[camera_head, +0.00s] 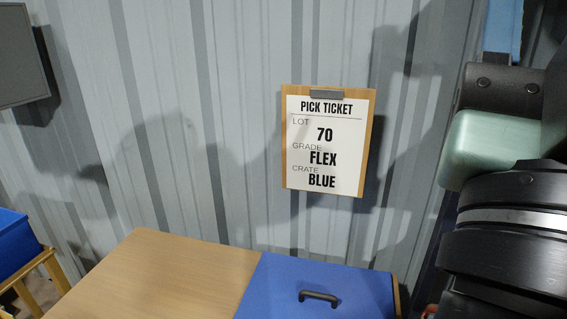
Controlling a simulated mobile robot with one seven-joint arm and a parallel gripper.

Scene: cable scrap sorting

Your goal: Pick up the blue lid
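The blue lid (285,275) lies flat at the bottom of the view, beside a bare wooden surface. It has a dark bar handle (318,296) on top. Its near part is cut off by the lower edge of the picture. My gripper is not in view; only black and pale green links of my own arm show at the right edge, to the right of the lid.
The wooden top (165,270) left of the lid is clear. A clipboard pick ticket (328,140) on the corrugated wall reads lot 70, grade FLEX, crate BLUE. A blue crate (15,240) stands on a wooden stand at far left. A dark screen (18,60) is above it.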

